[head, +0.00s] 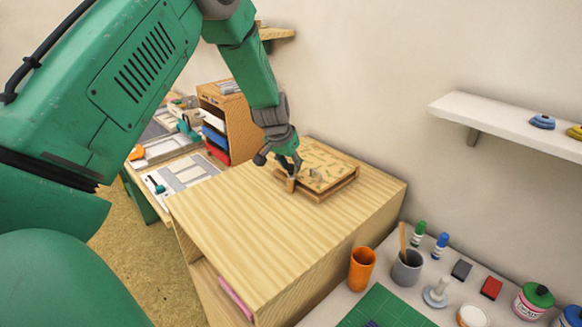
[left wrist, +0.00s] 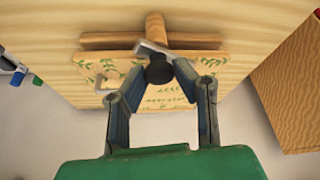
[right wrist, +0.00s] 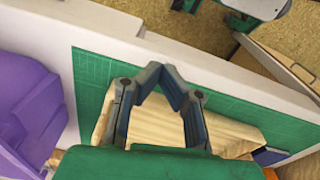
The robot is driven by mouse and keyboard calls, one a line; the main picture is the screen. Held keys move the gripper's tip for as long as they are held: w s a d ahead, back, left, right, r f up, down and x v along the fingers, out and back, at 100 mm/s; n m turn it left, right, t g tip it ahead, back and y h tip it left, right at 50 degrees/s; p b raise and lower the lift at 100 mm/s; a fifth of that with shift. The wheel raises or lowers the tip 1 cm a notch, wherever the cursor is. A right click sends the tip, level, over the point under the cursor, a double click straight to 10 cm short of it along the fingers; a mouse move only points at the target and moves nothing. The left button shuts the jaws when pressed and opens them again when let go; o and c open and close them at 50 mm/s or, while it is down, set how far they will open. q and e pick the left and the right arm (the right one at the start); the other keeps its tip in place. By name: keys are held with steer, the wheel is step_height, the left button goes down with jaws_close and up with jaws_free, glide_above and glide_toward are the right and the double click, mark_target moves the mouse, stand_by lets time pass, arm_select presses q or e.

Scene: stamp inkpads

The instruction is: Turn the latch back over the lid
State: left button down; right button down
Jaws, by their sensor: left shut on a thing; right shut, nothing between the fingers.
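The wooden box (head: 345,182) sits near the far edge of a pale wooden cabinet. Its patterned lid (head: 325,168) lies on top; the lid also shows in the left wrist view (left wrist: 210,62). At the box's edge the latch shows as a grey metal bar with a dark round knob (left wrist: 158,72), beside a wooden peg (left wrist: 155,27). My left gripper (head: 291,165) is at this edge, its fingertips closed on the knob. The latch is mostly hidden by the fingers in the head view. My right gripper (right wrist: 165,76) is shut and empty, seen only in the right wrist view.
The cabinet top (head: 250,220) is clear in front of the box. A bench at right holds an orange cup (head: 362,268), a grey cup (head: 407,268), bottles and stamps. In the right wrist view, a green mat (right wrist: 90,75) and purple object (right wrist: 25,120) lie near my right gripper.

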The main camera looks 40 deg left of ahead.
arm_select(q)
steer(key=m+h, duration=0.1)
steer(key=m, duration=0.2)
steer(key=m+h, duration=0.1)
steer(key=m, duration=0.2)
steer(key=shift+a+f+m+h+b, duration=0.1)
steer(key=shift+a+m+h+b, duration=0.1)
steer(key=shift+m+h+b, duration=0.1)
steer(key=m+g+h, duration=0.1)
steer(key=m, duration=0.2)
steer(key=shift+a+b, duration=0.1)
steer(key=shift+b, duration=0.3)
steer(key=shift+m+g+h+b, duration=0.3)
steer(key=shift+m+g+b, duration=0.1)
steer(key=shift+m, duration=0.8)
steer(key=shift+w, duration=0.1)
steer(key=c, duration=1.3)
jaws_free()
steer(key=shift+a, duration=0.15)
